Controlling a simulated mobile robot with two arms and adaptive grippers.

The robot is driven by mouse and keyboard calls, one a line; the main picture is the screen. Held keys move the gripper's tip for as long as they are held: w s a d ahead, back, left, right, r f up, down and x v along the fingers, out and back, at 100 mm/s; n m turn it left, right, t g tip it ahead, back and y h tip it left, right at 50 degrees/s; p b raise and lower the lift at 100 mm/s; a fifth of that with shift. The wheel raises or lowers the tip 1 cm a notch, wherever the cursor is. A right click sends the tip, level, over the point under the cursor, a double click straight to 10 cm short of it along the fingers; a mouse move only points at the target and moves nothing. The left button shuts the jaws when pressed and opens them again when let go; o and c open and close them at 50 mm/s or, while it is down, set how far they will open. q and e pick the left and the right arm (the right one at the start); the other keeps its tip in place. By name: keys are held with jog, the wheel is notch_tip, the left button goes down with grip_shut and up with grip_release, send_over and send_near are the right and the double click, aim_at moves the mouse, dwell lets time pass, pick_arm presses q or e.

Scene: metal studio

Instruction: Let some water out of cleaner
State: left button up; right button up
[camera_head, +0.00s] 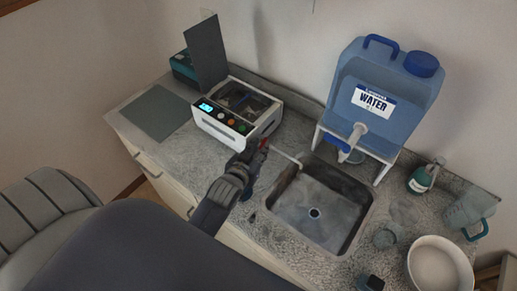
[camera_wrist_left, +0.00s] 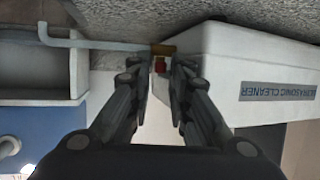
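The white ultrasonic cleaner (camera_head: 215,127) sits on the counter left of the sink, with a lit display and several buttons. Its lettered side is in the left wrist view (camera_wrist_left: 245,60). A brass valve (camera_wrist_left: 163,49) with a red handle (camera_wrist_left: 160,65) is at its side, and a pale drain pipe (camera_wrist_left: 95,44) runs from there to the sink (camera_head: 312,213). My left gripper (camera_wrist_left: 162,72) is at the valve, its fingers partly apart on either side of the red handle. I cannot see clear contact. My right gripper is out of view.
A blue water tank (camera_head: 398,85) on a white stand is behind the sink. A soap bottle (camera_head: 421,180), a jug (camera_head: 470,211) and a white bowl (camera_head: 440,268) are at the right. A dark flat mat (camera_head: 155,112) lies left of the cleaner.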

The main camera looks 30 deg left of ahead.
pick_arm(q)
jog(key=shift+c, duration=0.3)
grip_shut()
jog(key=shift+r, duration=0.15)
jog(key=shift+a+m, duration=0.1)
jog(key=shift+m, duration=0.2)
jog(key=shift+a+m+h+p, duration=0.35)
jog(key=shift+h+p, duration=0.2)
jog(key=shift+h, duration=0.25)
